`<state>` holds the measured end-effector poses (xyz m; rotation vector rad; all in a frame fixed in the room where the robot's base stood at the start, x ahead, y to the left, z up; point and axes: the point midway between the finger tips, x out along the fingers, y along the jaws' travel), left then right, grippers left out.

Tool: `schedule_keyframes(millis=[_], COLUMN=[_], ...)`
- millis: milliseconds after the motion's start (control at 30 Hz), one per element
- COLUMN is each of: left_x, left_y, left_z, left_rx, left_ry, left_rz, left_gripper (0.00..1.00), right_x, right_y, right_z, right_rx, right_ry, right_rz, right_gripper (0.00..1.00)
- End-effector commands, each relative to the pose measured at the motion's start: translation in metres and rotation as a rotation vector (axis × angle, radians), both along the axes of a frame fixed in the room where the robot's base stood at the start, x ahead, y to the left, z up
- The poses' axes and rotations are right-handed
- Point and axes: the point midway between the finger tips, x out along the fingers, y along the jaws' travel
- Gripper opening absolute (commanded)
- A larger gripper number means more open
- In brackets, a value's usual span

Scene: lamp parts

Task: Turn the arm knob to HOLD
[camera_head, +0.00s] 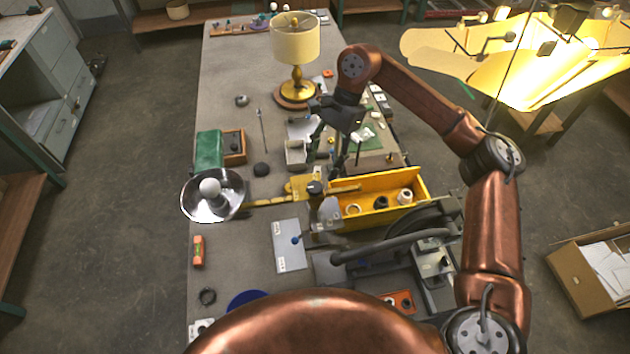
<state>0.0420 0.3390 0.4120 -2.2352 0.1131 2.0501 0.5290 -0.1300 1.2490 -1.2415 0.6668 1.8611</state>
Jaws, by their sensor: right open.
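A small dark round knob (315,187) sits on the yellow jointed lamp arm (268,202), which lies across the bench and carries a silver reflector (228,206) with a white bulb at its left end. Any HOLD marking is too small to read. A pale plate (286,258) with small white labels and a blue knob (295,240) lies just in front; I cannot tell which knob is the arm knob. My right gripper (322,165) is open, pointing down, just behind and above the dark knob, with nothing between its fingers. My left gripper is not in view.
A yellow bin (418,181) with rings and parts stands right of the knob. A brass table lamp (296,45) stands at the back. A green box (209,151) and a grey tray (296,155) lie near the arm.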

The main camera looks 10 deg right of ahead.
Motion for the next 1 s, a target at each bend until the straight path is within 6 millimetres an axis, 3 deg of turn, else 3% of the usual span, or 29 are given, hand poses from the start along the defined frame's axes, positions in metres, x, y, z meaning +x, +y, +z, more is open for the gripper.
schedule_keyframes(millis=[433, 800, 1000], left_x=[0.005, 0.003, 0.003], left_y=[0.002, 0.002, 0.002], left_z=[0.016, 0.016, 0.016], left_rx=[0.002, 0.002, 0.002], left_ry=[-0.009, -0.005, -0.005], left_rz=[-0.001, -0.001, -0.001], left_gripper=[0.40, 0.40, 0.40], right_x=[-0.014, -0.015, -0.015], right_y=[0.020, 0.022, 0.022], right_z=[-0.055, -0.062, -0.062], right_rx=[0.000, 0.000, 0.000], right_ry=[0.002, 0.000, 0.000], right_rz=[0.002, 0.001, 0.001], right_gripper=[0.49, 0.49, 0.36])
